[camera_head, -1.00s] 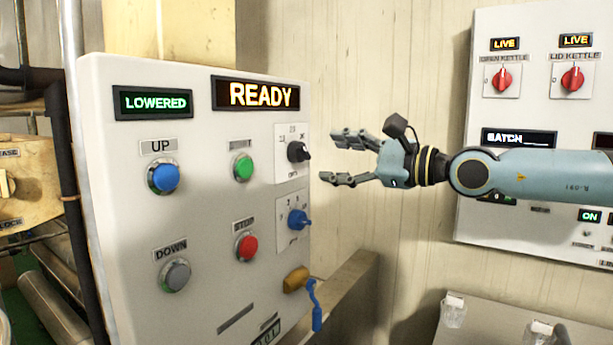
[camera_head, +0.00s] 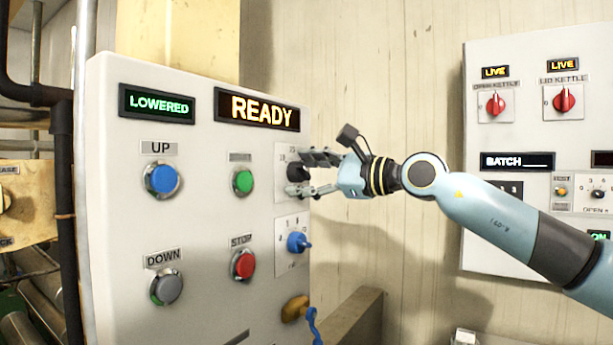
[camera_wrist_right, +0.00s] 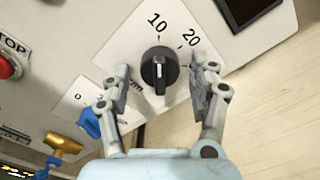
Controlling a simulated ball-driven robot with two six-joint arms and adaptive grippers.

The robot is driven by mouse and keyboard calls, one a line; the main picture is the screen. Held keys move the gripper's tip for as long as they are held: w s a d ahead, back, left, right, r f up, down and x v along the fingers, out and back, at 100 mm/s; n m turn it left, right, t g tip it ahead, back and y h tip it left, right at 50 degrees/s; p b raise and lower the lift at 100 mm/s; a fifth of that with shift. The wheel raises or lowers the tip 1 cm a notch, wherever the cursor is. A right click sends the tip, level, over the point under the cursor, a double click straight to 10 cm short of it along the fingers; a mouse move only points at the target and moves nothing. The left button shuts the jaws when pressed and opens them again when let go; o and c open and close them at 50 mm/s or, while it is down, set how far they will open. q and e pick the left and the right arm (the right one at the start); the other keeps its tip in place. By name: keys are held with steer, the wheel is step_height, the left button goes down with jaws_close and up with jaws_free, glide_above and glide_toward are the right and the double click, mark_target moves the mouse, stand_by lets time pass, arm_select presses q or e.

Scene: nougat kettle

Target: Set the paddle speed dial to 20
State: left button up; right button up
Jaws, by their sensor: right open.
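The black paddle speed dial (camera_wrist_right: 160,72) sits on a white plate marked 10 and 20 in the right wrist view. Its ridge runs up and down in that view, its upper end towards the 10; the 20 is to the upper right. My right gripper (camera_wrist_right: 163,82) is open, one finger on each side of the dial, with gaps showing between. In the head view the dial (camera_head: 293,169) is partly hidden by my right gripper (camera_head: 304,173), which reaches in from the right. My left gripper is not in view.
Below is a blue knob (camera_head: 297,242) and a yellow key-like piece (camera_head: 294,308). Green (camera_head: 243,181) and red (camera_head: 242,264) buttons sit left of the dial. A READY display (camera_head: 258,109) is above. Another panel (camera_head: 520,230) stands at right, with bare wall between.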

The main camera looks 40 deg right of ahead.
steer(key=c, duration=1.1)
steer(key=m+p, duration=0.2)
steer(key=shift+r+m, duration=0.1)
steer(key=shift+m, duration=0.3)
steer(key=m+p, duration=0.2)
steer(key=shift+a+m, duration=0.1)
steer(key=shift+m, duration=0.2)
steer(key=m+p, duration=0.2)
steer(key=p, duration=0.1)
steer(key=shift+m, duration=0.4)
steer(key=shift+f+m+p, duration=0.2)
steer(key=shift+m+p, duration=0.6)
steer(key=shift+p, duration=0.05)
